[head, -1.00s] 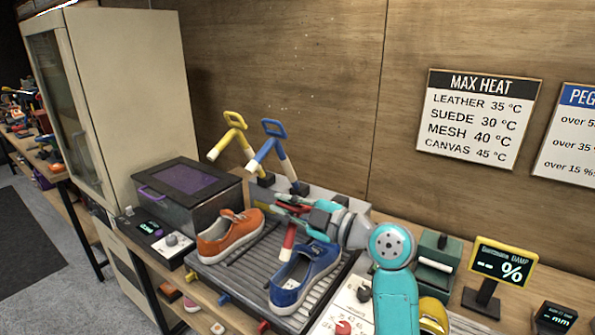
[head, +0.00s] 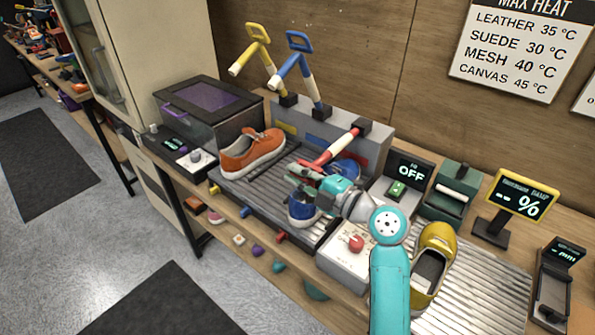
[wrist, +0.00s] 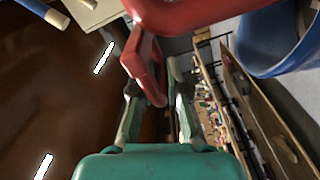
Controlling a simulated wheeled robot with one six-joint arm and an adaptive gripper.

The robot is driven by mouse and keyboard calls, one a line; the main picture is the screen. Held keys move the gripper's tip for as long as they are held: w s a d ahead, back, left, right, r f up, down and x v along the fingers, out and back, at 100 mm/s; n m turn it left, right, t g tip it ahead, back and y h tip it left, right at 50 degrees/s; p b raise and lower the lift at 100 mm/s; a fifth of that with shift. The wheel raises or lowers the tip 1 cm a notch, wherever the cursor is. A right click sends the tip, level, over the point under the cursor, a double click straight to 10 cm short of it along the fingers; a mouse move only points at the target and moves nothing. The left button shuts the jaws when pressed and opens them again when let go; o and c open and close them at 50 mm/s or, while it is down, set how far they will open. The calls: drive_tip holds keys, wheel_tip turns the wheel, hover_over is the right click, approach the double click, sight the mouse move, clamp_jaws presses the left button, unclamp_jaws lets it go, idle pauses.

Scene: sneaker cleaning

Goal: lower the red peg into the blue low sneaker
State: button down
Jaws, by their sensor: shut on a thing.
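The red peg (head: 322,159) is in my gripper (head: 308,180), which is shut on its red handle end; this also shows in the wrist view (wrist: 148,72). The peg's red and white shaft slants up and right from the gripper, toward a black socket on the grey block. The blue low sneaker (head: 301,213) sits on the ribbed grey tray below, partly hidden by my gripper and arm. In the head view the peg overlaps the space above the sneaker; I cannot tell its exact height. A blue rounded rim, probably the sneaker, shows in the wrist view (wrist: 275,50).
An orange sneaker (head: 252,152) stands left on the tray. The blue peg (head: 297,72) and yellow peg (head: 262,60) stand upright in the grey block (head: 300,126) behind. A knob box (head: 345,262) and yellow shoe (head: 432,268) are at the right. The dark box is at the left.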

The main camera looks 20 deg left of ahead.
drive_tip(key=shift+f, duration=0.65)
drive_tip(key=c, duration=1.2)
unclamp_jaws()
drive_tip(key=shift+w+d, duration=0.1)
drive_tip(key=shift+r, duration=0.3)
drive_tip(key=v, duration=1.2)
